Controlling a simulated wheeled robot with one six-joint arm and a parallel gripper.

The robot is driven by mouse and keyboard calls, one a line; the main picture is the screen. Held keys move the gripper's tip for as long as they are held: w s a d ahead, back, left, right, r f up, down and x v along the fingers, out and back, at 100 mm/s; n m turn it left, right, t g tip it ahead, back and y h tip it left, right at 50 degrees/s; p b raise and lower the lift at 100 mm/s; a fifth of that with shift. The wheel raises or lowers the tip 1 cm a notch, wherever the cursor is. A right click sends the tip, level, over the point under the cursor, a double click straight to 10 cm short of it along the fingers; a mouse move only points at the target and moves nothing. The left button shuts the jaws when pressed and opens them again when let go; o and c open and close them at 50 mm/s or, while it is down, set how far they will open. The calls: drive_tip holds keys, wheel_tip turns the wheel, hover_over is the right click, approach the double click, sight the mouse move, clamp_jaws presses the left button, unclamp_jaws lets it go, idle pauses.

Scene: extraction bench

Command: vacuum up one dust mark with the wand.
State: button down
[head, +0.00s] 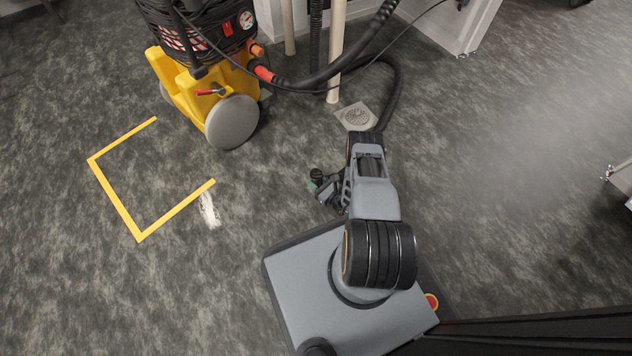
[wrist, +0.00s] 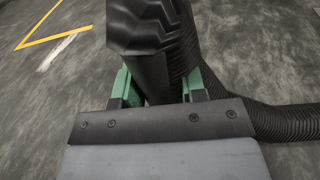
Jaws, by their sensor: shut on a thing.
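The dust mark (head: 209,209) is a pale, elongated smudge on the dark grey floor, just outside the lower right end of a yellow floor line. It also shows at the upper left of the wrist view (wrist: 54,55). My gripper (head: 326,188) is to the right of the mark, apart from it. In the wrist view its green-padded jaws (wrist: 158,86) are shut on the black wand (wrist: 153,72), with ribbed hose (wrist: 284,122) trailing right. The wand's mouth is hidden, and in the head view my arm covers most of the wand.
A yellow and black vacuum machine (head: 183,80) with a grey wheel stands at the upper left. Its dark hose (head: 392,95) curves past pale pipes (head: 335,60) and a floor drain (head: 356,117).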

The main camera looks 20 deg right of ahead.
drive_tip(key=shift+w, duration=0.15)
idle(0.6)
drive_tip(key=shift+w+a, duration=0.2)
drive_tip(key=shift+w, duration=1.4)
wheel_tip(320, 180, up, 10)
drive_tip(key=p, duration=0.7)
drive_tip(key=shift+p, duration=0.35)
